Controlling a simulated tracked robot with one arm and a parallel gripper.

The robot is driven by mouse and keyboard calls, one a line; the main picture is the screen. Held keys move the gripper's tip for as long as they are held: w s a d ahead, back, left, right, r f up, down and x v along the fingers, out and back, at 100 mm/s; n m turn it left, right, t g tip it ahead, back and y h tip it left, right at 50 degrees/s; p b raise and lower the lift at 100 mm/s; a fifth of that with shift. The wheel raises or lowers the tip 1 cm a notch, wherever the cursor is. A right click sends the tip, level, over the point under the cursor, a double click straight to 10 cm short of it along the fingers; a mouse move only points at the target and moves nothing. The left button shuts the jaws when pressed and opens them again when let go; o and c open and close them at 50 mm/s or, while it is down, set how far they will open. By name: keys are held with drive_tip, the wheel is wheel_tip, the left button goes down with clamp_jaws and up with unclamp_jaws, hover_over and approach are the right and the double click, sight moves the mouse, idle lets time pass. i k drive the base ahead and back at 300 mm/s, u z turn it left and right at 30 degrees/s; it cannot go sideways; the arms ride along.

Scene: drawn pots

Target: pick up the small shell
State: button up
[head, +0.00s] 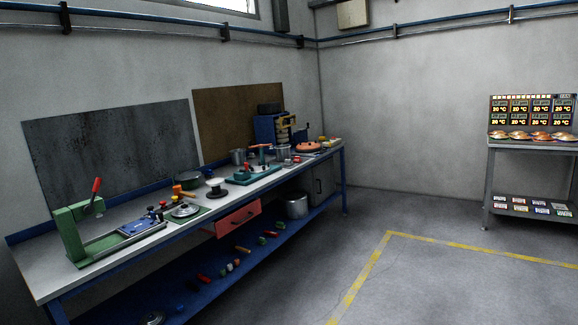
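Several metal vessels stand on and under a long workbench (60,268), and I cannot tell for sure which is the small shell. A small grey cylindrical vessel (238,157) stands on the bench towards the back. Another grey pot (283,153) stands farther along, partly hidden by tools in front. A wider dark green pot (187,181) sits nearer, with an orange thing at its left. A larger grey pot (297,207) stands below the bench top on the right. My gripper does not show in the view.
A green press with a red lever (95,196), a lid on a green mat (185,211) and a teal tool (252,174) crowd the bench. A shelf rack with displays (530,145) stands right. Grey floor with a yellow line (460,244) is clear.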

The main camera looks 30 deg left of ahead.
sight(283, 152)
drive_tip(key=u, duration=0.2)
drive_tip(key=i, duration=2.45)
drive_tip(key=u, duration=0.5)
drive_tip(key=i, duration=1.45)
drive_tip(key=u, duration=0.25)
drive_tip(key=i, duration=3.7)
